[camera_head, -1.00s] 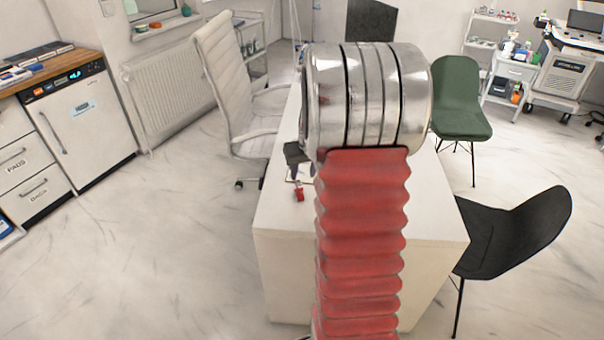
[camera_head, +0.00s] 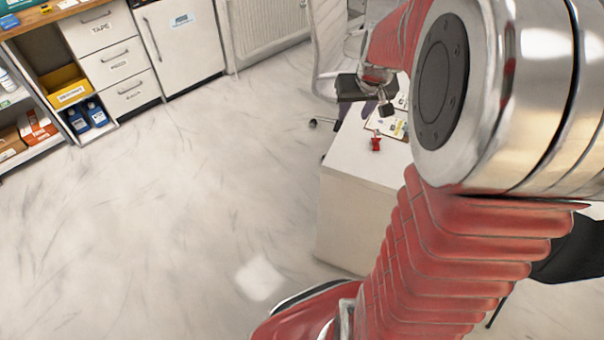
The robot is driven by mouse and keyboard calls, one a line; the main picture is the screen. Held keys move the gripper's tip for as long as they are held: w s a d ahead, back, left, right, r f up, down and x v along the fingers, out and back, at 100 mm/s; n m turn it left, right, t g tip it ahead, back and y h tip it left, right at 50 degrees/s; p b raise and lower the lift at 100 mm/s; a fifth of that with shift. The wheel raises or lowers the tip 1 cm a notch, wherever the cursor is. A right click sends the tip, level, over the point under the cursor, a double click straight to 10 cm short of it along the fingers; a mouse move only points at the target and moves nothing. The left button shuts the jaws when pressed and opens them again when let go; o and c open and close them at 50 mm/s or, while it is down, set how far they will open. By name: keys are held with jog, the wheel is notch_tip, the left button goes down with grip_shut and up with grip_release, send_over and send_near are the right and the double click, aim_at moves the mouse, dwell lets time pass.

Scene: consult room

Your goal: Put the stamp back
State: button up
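A small red object (camera_head: 376,143), which may be the stamp, stands on the white desk (camera_head: 352,160) near its left edge. It is too small to be sure what it is. My gripper (camera_head: 377,110) is above the desk, just behind the red object in the picture and seemingly apart from it. Its dark body and short fingers are small and partly overlapped by my arm, so whether it is open or holds anything cannot be told. My large red and silver arm hides most of the desk's right side. No stamp holder can be made out.
Papers with yellow marks (camera_head: 398,128) lie on the desk beside the red object. A white chair (camera_head: 330,40) stands behind the desk. White drawers (camera_head: 112,65) and an open shelf with blue bottles (camera_head: 92,115) are at the left. The floor (camera_head: 180,220) left of the desk is clear.

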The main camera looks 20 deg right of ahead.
jog(key=s+a+r+n, duration=0.1)
jog(key=s+a+r, duration=0.25)
jog(key=a, duration=0.35)
jog(key=s+a+r+n, duration=0.1)
jog(key=s+a+r, duration=0.25)
jog(key=a, duration=0.35)
jog(key=s+a+n+t+y, duration=0.1)
jog(key=s+a, duration=0.8)
jog(key=s, duration=0.3)
jog(key=shift+r+n, duration=0.2)
jog(key=shift+n, duration=0.1)
